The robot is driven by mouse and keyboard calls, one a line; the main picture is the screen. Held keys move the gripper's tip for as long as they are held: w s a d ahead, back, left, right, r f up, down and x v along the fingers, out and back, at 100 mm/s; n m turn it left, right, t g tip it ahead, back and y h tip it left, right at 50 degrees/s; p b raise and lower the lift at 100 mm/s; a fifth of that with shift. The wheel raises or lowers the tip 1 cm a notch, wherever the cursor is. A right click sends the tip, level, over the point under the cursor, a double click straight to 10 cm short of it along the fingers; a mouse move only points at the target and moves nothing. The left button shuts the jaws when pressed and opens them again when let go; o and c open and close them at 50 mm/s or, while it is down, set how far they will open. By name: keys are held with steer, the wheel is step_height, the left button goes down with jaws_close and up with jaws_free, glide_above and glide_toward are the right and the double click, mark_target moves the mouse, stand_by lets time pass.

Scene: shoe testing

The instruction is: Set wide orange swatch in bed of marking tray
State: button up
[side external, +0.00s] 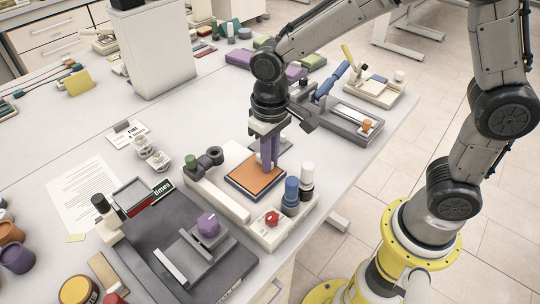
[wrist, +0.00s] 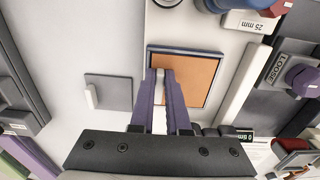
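The wide orange swatch (side external: 250,183) lies within the dark blue-edged bed of the pale marking tray (side external: 205,186). It looks flat and roughly square to the bed; small gaps at its edges are too fine to judge. It also shows in the wrist view (wrist: 196,80), with a blue border around it. My gripper (side external: 269,166) points down over the swatch's far part, its purple fingers close together. In the wrist view, the fingertips (wrist: 161,76) overlap the swatch's left side.
A grey square plate with a white tab (wrist: 107,92) lies beside the tray. Blue (side external: 290,194) and white-topped (side external: 307,180) posts and a red knob (side external: 271,218) stand on the tray. A dark device with a purple knob (side external: 208,225) stands in front, and a grey fixture (side external: 343,117) behind.

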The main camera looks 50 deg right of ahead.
steer(key=o, duration=0.3)
steer(key=shift+o, duration=0.2)
steer(key=shift+r, duration=0.1)
step_height(320, 180, up, 12)
steer(key=s+d+t, duration=0.5)
steer(key=s+d, duration=0.7)
steer(key=s, duration=0.4)
steer(key=shift+d+f, duration=0.3)
steer(key=shift+f, duration=0.1)
